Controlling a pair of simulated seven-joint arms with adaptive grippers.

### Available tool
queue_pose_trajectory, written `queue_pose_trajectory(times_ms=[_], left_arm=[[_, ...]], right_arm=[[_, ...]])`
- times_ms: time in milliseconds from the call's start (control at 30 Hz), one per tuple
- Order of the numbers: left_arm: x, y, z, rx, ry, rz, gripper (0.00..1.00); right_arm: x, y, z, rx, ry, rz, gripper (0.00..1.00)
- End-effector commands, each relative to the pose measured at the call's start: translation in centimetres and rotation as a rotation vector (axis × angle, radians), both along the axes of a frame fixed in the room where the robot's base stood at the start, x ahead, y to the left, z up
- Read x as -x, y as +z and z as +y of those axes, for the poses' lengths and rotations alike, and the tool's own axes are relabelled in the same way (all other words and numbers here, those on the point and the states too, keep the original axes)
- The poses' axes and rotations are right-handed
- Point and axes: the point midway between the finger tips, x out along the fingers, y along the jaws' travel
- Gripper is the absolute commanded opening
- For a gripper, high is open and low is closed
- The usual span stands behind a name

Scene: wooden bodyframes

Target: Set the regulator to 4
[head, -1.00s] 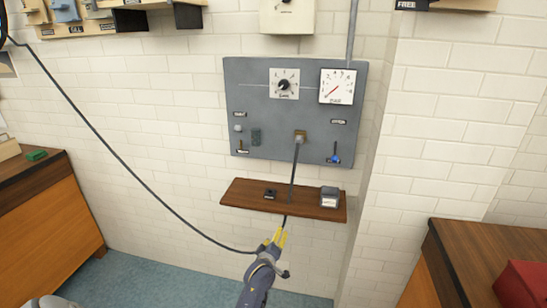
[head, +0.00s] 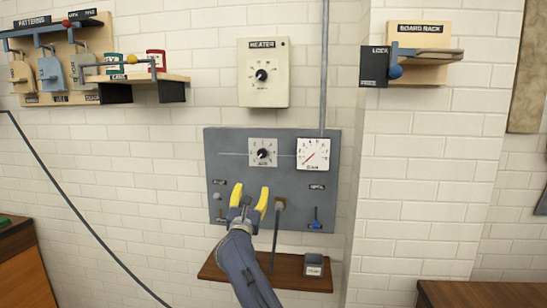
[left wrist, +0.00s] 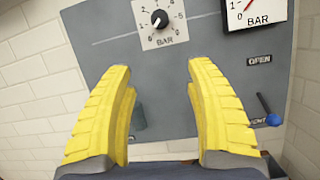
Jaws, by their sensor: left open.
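The regulator is a black knob (head: 263,152) on a white numbered dial on the grey wall panel. It shows at the top of the left wrist view (left wrist: 159,18), where the dial is marked BAR. I cannot tell for sure which number the knob points to. A white BAR gauge (head: 313,154) with a red needle is to its right, and it is cut off in the left wrist view (left wrist: 257,8). My left gripper (head: 250,191), with yellow fingers, is open and empty in front of the panel, below the knob and apart from it. My right gripper is not in view.
A brown shelf (head: 215,268) with a small grey box (head: 314,266) sits below the panel. A vertical rod or cable (head: 276,235) is right of my gripper. A blue-handled lever (head: 316,216) is at the panel's lower right. A heater box (head: 263,75) hangs above.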

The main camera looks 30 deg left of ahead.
Motion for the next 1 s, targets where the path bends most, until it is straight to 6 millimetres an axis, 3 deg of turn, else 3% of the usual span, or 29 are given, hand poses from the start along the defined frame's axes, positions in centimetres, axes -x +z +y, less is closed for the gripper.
queue_pose_trajectory(times_ms=[100, 267, 1000], left_arm=[[0.9, 1.7, -0.2, 0.062, -0.037, -0.069, 0.55], [0.7, 2.7, 0.0, 0.087, -0.054, -0.097, 0.55], [-9.7, 7.4, 4.9, 0.086, -0.054, -0.096, 0.55]], right_arm=[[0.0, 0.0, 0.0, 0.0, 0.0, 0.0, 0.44], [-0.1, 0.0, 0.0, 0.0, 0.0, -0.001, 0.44], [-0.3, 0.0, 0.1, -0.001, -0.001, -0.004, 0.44]])
